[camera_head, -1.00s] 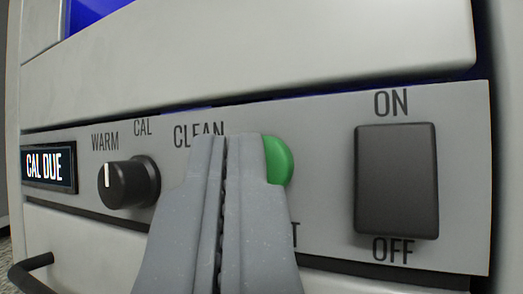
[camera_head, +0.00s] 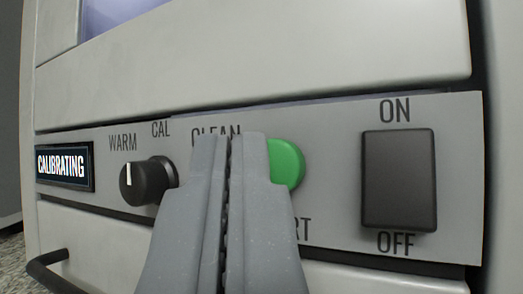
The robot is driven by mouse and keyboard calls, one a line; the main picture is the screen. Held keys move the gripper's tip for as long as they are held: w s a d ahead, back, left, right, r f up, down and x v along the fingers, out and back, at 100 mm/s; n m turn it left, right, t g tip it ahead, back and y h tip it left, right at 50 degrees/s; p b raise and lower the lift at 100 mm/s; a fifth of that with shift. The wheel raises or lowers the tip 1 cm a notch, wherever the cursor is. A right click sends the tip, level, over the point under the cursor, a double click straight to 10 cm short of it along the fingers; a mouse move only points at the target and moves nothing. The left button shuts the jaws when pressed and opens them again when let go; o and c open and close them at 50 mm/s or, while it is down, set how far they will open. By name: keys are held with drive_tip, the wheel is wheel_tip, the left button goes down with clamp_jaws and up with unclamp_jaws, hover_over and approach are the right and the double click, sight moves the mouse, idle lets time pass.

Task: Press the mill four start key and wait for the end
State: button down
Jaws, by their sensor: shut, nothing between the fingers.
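The green start key (camera_head: 288,163) is a round button on the grey control panel (camera_head: 330,240). It is partly hidden behind my gripper (camera_head: 237,140). My gripper is shut and empty, with its tips in front of the key's left part; I cannot tell if they touch it. A label below the key is mostly covered, with "RT" showing. The display (camera_head: 64,167) at the panel's left reads "CALIBRATING".
A black knob (camera_head: 148,180) sits under the labels WARM, CAL and CLEAN. A dark ON/OFF rocker switch (camera_head: 399,180) is at the right. A black handle (camera_head: 48,266) juts out at lower left. A pale lit window (camera_head: 140,14) is above.

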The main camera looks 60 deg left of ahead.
drive_tip(key=shift+s+d, duration=0.15)
drive_tip(key=s, duration=0.1)
drive_tip(key=s+d, duration=0.1)
drive_tip(key=s+d+r+b, duration=0.1)
drive_tip(key=s, duration=0.1)
drive_tip(key=shift+d, duration=0.25)
idle(0.5)
idle(0.4)
